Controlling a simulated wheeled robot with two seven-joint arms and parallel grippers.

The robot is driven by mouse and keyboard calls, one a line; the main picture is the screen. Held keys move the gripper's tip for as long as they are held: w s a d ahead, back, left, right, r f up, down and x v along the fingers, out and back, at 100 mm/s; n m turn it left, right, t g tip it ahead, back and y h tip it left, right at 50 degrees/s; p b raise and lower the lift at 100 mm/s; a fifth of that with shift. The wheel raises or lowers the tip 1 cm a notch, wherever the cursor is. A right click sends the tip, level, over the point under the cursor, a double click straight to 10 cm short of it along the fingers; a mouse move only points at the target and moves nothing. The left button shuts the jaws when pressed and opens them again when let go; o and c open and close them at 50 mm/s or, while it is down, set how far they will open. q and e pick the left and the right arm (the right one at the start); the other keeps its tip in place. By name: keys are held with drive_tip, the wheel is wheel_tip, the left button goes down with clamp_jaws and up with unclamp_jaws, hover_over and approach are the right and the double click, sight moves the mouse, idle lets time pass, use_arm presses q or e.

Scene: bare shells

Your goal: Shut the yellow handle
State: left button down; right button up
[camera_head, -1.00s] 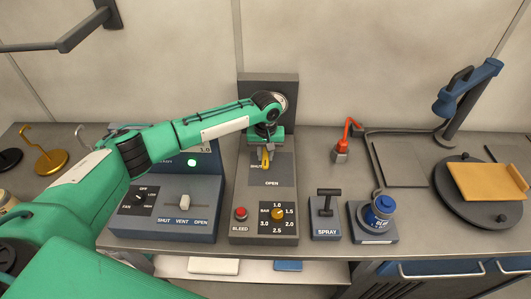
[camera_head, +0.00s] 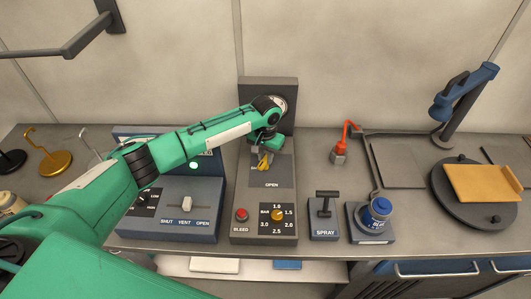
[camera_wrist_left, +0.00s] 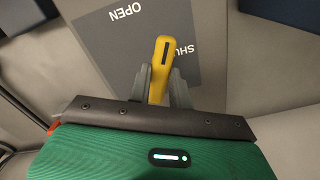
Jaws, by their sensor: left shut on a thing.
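The yellow handle (camera_head: 265,161) sits on the upper part of the grey panel unit, on a dark plate marked SHUT and OPEN (camera_head: 271,172). My left gripper (camera_head: 263,153) is over it from behind and above. In the left wrist view the yellow handle (camera_wrist_left: 160,68) stands between the two grey fingers of my left gripper (camera_wrist_left: 160,85), which are closed around it. The handle's tip lies between the OPEN and SHUT words there. The handle's base is hidden by the gripper. My right gripper is not in view.
The panel's lower part has a red BLEED button (camera_head: 241,214) and a yellow BAR knob (camera_head: 277,214).

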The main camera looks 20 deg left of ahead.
use_arm(q)
drive_tip(key=m, duration=0.3)
drive_tip(key=shift+r+p, duration=0.1)
drive_tip(key=shift+p, duration=0.3)
drive_tip(key=m, duration=0.3)
drive_tip(key=shift+m+p, duration=0.3)
drive_tip(key=shift+p, duration=0.05)
drive_tip(key=m, duration=0.3)
drive_tip(key=shift+w+m, duration=0.1)
drive_tip(key=shift+m, duration=1.4)
drive_tip(key=c, duration=1.3)
unclamp_jaws()
